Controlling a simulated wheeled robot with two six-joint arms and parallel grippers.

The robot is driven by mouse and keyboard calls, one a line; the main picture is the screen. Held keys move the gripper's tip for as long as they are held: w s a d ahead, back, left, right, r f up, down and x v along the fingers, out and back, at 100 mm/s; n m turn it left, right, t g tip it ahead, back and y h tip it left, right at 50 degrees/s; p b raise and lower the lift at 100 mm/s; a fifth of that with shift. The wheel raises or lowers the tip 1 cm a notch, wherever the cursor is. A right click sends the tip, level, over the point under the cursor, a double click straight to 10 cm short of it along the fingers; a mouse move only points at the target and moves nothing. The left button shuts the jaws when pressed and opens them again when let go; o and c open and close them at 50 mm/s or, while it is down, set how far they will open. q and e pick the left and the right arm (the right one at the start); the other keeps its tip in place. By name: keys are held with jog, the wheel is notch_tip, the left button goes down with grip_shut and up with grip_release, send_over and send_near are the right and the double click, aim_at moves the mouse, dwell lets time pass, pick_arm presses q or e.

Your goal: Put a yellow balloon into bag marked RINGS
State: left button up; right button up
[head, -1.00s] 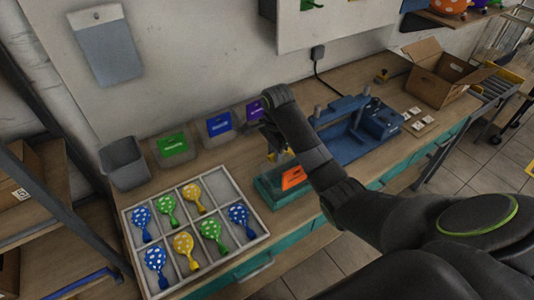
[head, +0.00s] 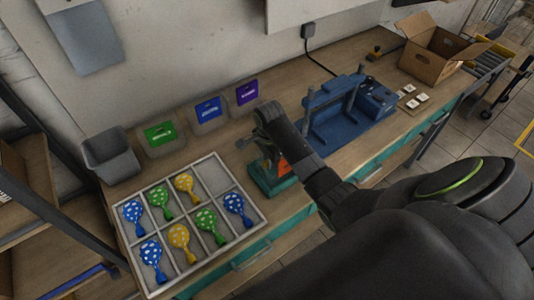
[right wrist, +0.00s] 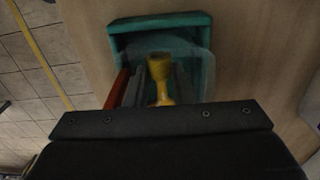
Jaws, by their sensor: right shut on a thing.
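My right gripper (right wrist: 160,88) is shut on a yellow balloon (right wrist: 160,72), which hangs between its grey fingers. A clear bag (right wrist: 202,60) stands in a teal holder (right wrist: 118,42), and the balloon is at the bag's opening; I cannot tell how deep. In the head view the teal holder (head: 258,182) sits at the bench's front edge, with an orange label (head: 283,168) partly behind my right arm. The label's writing cannot be read. My right gripper (head: 266,152) is just above the holder. My left gripper is not in view.
A divided tray (head: 258,190) left of the holder has several dotted balloons and one empty compartment. Bags with green (head: 160,134), blue (head: 208,109) and purple (head: 247,92) labels stand behind. A blue press (head: 335,115) and cardboard box (head: 432,55) are to the right.

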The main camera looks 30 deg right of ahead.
jog(key=shift+w+d+f, duration=0.1)
jog(key=shift+d+f, duration=0.15)
jog(key=shift+f, duration=0.2)
jog(key=o, duration=0.8)
jog(key=shift+a, duration=0.1)
jog(key=shift+o, duration=0.2)
jog(key=shift+r, duration=0.1)
